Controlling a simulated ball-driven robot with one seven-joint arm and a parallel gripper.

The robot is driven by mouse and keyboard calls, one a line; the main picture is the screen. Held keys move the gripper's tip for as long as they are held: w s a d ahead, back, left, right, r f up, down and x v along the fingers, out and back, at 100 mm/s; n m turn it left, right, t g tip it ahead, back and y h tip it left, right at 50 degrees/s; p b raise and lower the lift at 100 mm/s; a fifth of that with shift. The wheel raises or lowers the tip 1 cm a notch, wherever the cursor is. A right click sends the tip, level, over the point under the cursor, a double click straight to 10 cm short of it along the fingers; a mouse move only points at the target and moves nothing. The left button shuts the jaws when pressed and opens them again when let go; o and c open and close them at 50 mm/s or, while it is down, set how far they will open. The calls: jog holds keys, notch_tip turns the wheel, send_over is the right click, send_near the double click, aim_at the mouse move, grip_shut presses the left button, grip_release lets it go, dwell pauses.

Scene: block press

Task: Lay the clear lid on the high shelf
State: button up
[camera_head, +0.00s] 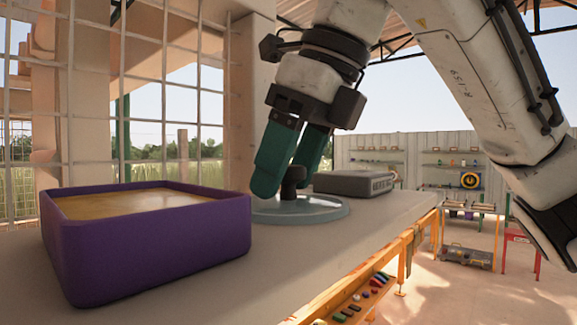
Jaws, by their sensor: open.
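The clear lid (325,211) is a pale, see-through disc with a dark knob (291,183) standing up at its middle. It lies flat on a pale ledge (200,298); whether this ledge is the high shelf I cannot tell. My gripper (289,178) points down at the lid with its two green fingers at the knob. The jaws are open, with the knob between or just in front of the fingertips. The left finger hides part of the lid's rim, and contact with the knob cannot be told.
A purple tub (160,258) filled with tan material stands at the near left. A grey block (353,184) sits just behind the lid to the right. A wooden rack (350,300) with small colored items is below the ledge's right edge. A wire grid (143,100) rises behind the tub.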

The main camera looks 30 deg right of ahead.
jog(key=shift+r, duration=0.1)
jog(key=v, duration=1.2)
